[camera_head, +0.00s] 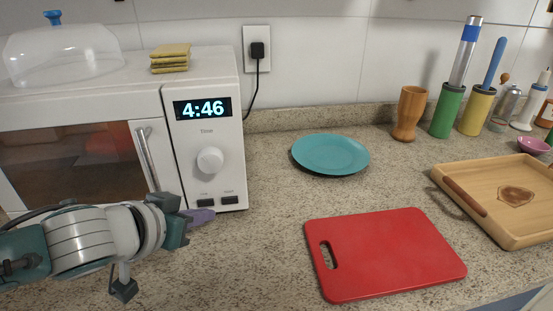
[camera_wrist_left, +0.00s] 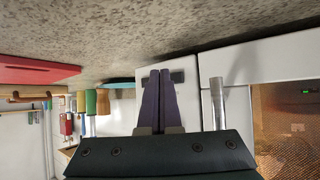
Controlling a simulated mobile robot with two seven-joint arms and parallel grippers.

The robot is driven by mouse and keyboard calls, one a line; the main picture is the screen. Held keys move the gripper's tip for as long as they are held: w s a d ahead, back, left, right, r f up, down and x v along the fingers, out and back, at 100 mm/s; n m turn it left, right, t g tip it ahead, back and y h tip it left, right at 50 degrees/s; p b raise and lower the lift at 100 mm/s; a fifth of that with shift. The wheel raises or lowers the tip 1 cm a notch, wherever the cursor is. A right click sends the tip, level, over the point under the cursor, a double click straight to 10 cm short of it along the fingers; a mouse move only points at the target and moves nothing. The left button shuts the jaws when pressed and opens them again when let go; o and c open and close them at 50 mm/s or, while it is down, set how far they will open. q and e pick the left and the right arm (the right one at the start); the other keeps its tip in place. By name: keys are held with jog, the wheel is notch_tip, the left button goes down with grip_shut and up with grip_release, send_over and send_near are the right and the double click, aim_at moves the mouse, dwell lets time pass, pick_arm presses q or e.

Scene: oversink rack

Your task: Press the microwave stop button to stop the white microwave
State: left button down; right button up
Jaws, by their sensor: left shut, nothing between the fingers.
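The white microwave (camera_head: 215,135) stands at the left of the head view. Its display (camera_head: 203,108) is lit and reads 4:46. A round dial (camera_head: 210,161) sits below the display. Two dark buttons are at the bottom of the panel, a left button (camera_head: 206,203) and a right button (camera_head: 229,200); their labels are too small to read. My left gripper (camera_head: 207,216) is shut and empty, low in front of the panel near the left button. In the left wrist view its purple fingers (camera_wrist_left: 159,76) overlap the dark buttons (camera_wrist_left: 177,77); contact cannot be told. My right gripper is out of view.
The microwave door handle (camera_head: 148,157) stands out left of the panel. A teal plate (camera_head: 331,154), a red cutting board (camera_head: 384,252) and a wooden tray (camera_head: 500,195) lie to the right. Yellow sponges (camera_head: 170,58) and a clear cover (camera_head: 62,52) are on top of the microwave.

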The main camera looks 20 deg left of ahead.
pick_arm(q)
jog(key=shift+w+a, duration=0.2)
jog(key=shift+w, duration=0.15)
jog(key=shift+w+a, duration=0.1)
jog(key=shift+w, duration=0.05)
dwell(0.4)
jog(key=shift+s+d+p, duration=0.35)
jog(key=shift+s, duration=0.15)
jog(key=shift+s+d+p, duration=0.3)
jog(key=shift+s+d, duration=0.1)
jog(key=shift+s, duration=0.3)
jog(key=shift+s+d+p, duration=0.25)
jog(key=shift+s+d, duration=0.2)
jog(key=shift+s, duration=0.2)
jog(key=shift+s+d+p, duration=0.3)
jog(key=shift+s+d, duration=0.1)
jog(key=shift+s, duration=0.3)
jog(key=shift+s+d, duration=0.3)
jog(key=shift+s, duration=0.25)
